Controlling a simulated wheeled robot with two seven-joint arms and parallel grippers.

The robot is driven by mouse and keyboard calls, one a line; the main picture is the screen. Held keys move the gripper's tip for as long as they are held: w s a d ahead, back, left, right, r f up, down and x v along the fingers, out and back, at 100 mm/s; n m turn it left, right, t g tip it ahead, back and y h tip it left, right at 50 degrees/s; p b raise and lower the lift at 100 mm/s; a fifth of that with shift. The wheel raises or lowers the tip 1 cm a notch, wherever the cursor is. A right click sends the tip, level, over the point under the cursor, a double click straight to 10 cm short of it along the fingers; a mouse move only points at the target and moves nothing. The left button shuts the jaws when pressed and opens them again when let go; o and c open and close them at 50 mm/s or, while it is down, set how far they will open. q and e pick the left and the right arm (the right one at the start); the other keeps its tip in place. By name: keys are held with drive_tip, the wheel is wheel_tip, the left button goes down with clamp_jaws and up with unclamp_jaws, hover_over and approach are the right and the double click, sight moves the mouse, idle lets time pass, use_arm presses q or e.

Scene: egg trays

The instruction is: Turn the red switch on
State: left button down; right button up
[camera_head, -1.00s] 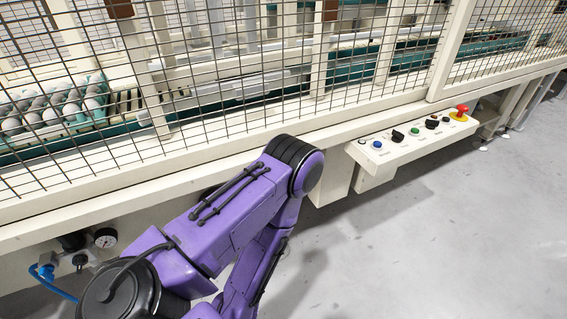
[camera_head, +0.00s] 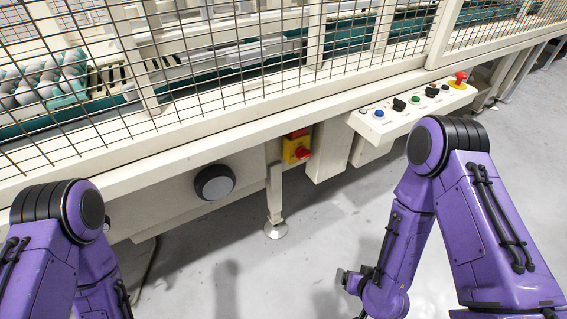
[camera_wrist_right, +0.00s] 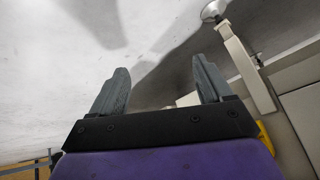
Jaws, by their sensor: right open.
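The red switch (camera_head: 303,153) is a red knob on a yellow box (camera_head: 291,149), fixed under the machine's front beam near the middle of the head view. Its exact setting is too small to tell. My right gripper (camera_head: 347,279) hangs low in front of the machine, below and to the right of the switch and apart from it. The right wrist view shows its two grey fingers (camera_wrist_right: 160,75) spread apart with nothing between them. A yellow part (camera_wrist_right: 265,137) shows beside the gripper there. My left arm is at the lower left of the head view; its gripper is not visible.
A control panel (camera_head: 388,124) with several knobs and a red mushroom button (camera_head: 460,76) juts out right of the switch. A machine leg (camera_head: 274,190) stands below the switch. The floor in front is clear.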

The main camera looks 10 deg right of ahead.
drive_tip(key=w+a+n+t+y+b, duration=0.2)
drive_tip(key=w+t+b, duration=0.15)
drive_tip(key=w, duration=0.85)
drive_tip(key=n+t+y+b, duration=0.5)
drive_tip(key=n+t, duration=0.2)
approach(306, 156)
drive_tip(key=b+x, duration=0.2)
drive_tip(key=x, duration=0.6)
drive_tip(key=shift+w+a, duration=0.1)
drive_tip(key=shift+w, duration=0.3)
drive_tip(key=shift+w+a+r, duration=0.1)
drive_tip(key=shift+w+a, duration=0.05)
drive_tip(key=shift+w, duration=0.15)
use_arm(q)
wheel_tip(306, 156, down, 14)
drive_tip(key=shift+d, duration=0.2)
drive_tip(key=shift+s+r, duration=0.1)
use_arm(e)
drive_tip(key=shift+c, duration=0.4)
